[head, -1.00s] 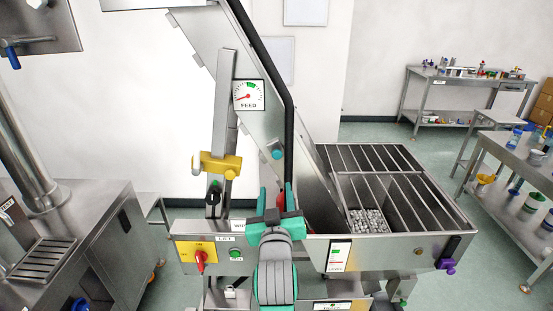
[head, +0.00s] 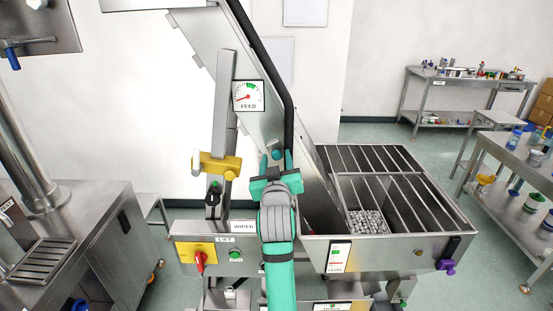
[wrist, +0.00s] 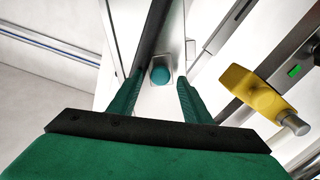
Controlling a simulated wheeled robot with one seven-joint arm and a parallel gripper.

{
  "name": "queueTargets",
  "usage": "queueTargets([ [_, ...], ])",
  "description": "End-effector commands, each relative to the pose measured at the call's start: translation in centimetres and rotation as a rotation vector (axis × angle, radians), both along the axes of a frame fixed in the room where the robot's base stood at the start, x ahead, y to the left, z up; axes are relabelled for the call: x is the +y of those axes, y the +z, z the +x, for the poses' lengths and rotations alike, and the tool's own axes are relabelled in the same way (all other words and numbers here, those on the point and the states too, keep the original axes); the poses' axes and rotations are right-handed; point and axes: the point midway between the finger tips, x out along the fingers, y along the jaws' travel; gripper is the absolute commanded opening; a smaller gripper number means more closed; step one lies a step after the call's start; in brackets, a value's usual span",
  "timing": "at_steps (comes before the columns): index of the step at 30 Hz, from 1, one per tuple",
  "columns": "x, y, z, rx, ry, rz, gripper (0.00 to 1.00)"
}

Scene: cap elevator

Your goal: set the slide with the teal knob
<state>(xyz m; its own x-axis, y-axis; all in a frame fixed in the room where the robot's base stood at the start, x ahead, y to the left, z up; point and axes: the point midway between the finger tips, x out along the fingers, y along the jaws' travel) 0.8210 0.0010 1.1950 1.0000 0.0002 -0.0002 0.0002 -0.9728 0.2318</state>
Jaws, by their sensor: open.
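The teal knob (head: 277,154) sits on the sloping steel face of the elevator, right of the vertical bar. In the head view my gripper (head: 276,165) is just below it, fingers pointing up toward it. In the wrist view the teal knob (wrist: 160,74) shows between the two open fingers of my gripper (wrist: 158,92), at about fingertip level; I cannot tell whether they touch it. The slide behind the knob is mostly hidden.
A yellow clamp block (head: 218,165) on the vertical bar stands left of my gripper. The FEED gauge (head: 248,96) is above, its needle low at left. A barred hopper (head: 400,190) stands at right.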

Motion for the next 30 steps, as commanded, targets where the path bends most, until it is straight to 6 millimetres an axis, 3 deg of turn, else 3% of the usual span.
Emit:
queueTargets([
  [12,0.0,0.0,0.9,0.000,0.000,0.000,0.44],
  [13,0.0,0.0,0.9,0.000,0.000,0.000,0.42],
  [18,0.0,0.0,0.9,0.000,0.000,0.000,0.01],
  [24,-0.2,-0.5,0.9,0.002,0.000,0.000,0.00],
  [30,-1.7,-3.2,0.9,0.005,-0.001,0.001,0.00],
])
